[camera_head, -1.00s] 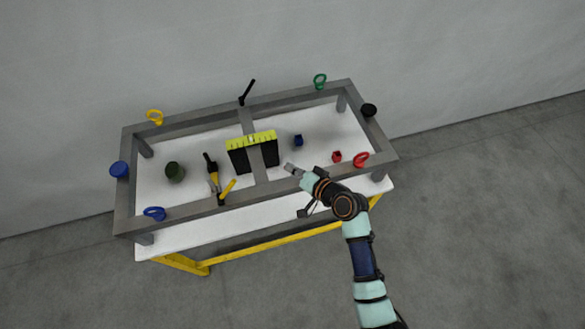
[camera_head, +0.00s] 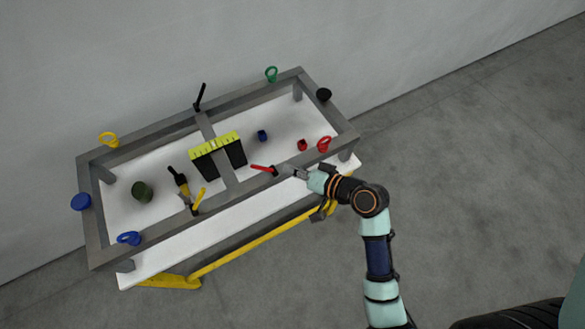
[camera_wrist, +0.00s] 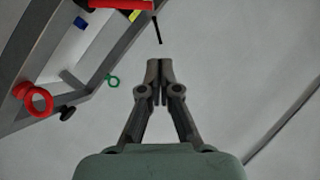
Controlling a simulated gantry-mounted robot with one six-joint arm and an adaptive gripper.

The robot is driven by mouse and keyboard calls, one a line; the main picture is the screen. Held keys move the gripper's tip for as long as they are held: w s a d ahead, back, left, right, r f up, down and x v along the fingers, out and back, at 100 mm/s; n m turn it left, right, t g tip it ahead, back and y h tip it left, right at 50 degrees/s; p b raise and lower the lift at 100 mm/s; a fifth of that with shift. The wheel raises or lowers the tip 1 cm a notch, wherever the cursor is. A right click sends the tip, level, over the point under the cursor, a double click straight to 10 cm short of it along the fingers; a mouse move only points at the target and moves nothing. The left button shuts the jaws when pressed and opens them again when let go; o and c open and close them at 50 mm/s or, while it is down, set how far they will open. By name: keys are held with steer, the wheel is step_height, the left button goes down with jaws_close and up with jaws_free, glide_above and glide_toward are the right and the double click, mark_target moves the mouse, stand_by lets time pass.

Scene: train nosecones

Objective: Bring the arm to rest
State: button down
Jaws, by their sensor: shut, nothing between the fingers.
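My gripper (camera_head: 292,172) is at the front right bar of the grey frame in the head view, with its arm reaching in from the lower right. In the wrist view its two fingertips (camera_wrist: 160,68) are together with nothing between them. A red-handled tool with a black end (camera_head: 262,168) shows just left of my fingertips in the head view. Its red part (camera_wrist: 120,3) is at the top edge of the wrist view, apart from the fingers.
The grey frame (camera_head: 88,225) stands on a white table (camera_head: 190,248) with yellow legs. A red ring (camera_head: 324,144), black knob (camera_head: 323,95) and green ring (camera_head: 271,74) are at its right. A yellow-topped black block (camera_head: 215,143) stands mid-frame. Floor to the right is open.

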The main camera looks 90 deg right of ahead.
stand_by(0.6)
steer(key=w+a+r+n+y+p, duration=0.3)
steer(key=w+a+r+n, duration=0.35)
steer(key=w+a, duration=0.25)
steer(key=w+a+r+n+y+p, duration=0.25)
steer(key=w+a+r+n, duration=0.25)
steer(key=w+a+r, duration=0.35)
steer(key=w+a+r+n+p, duration=0.1)
steer(key=a+r, duration=0.3)
steer(key=a, duration=0.5)
steer(key=w+a+r+n+t+y+p, duration=0.1)
steer(key=w+a+r+n, duration=0.2)
steer(key=a, duration=0.6)
steer(key=shift+w+a+r+n+p, duration=0.3)
steer(key=shift+r+n+p, duration=0.05)
steer(key=shift+r+n, duration=0.35)
steer(key=shift+y, duration=0.25)
